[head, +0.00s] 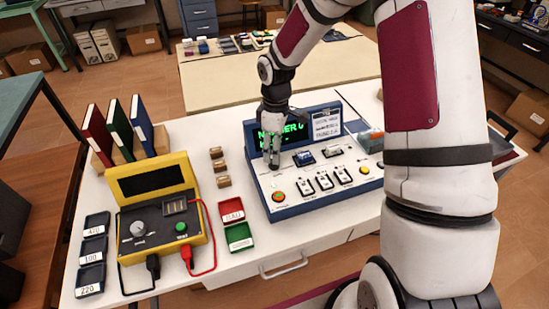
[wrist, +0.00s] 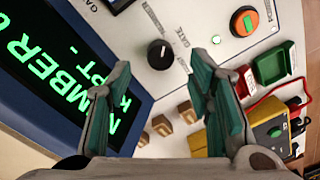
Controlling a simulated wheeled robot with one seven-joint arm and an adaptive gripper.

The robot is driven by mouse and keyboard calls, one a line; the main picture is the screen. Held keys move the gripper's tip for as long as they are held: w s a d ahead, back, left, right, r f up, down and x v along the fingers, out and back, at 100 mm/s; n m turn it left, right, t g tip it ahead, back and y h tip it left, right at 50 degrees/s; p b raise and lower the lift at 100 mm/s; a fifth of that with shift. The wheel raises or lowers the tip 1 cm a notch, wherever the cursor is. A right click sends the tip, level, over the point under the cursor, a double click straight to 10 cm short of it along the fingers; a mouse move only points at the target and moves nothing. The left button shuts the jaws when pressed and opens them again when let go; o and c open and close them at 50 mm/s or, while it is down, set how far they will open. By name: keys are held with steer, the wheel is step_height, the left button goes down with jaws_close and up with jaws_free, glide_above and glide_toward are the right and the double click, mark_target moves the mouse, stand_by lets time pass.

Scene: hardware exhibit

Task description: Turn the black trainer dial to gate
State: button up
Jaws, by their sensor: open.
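The trainer (head: 318,197) is a blue box with a white sloped panel and a screen (head: 283,136) with green text, partly hidden by my gripper. Its black dial (wrist: 160,55) shows in the wrist view, with a small pale mark on its top; in the head view my gripper hides it. Printed labels stand around the dial, one reading GATE (wrist: 183,38). My gripper (head: 274,160) points down over the left of the panel. In the wrist view my gripper (wrist: 160,82) is open and empty, its fingers apart on either side below the dial.
Red (head: 232,209) and green (head: 239,237) trays and small brown blocks (head: 217,166) lie left of the trainer. A yellow tester (head: 155,177) stands farther left.

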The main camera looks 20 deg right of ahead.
steer(key=shift+s+f, duration=0.1)
steer(key=shift+f, duration=2.1)
jaws_close()
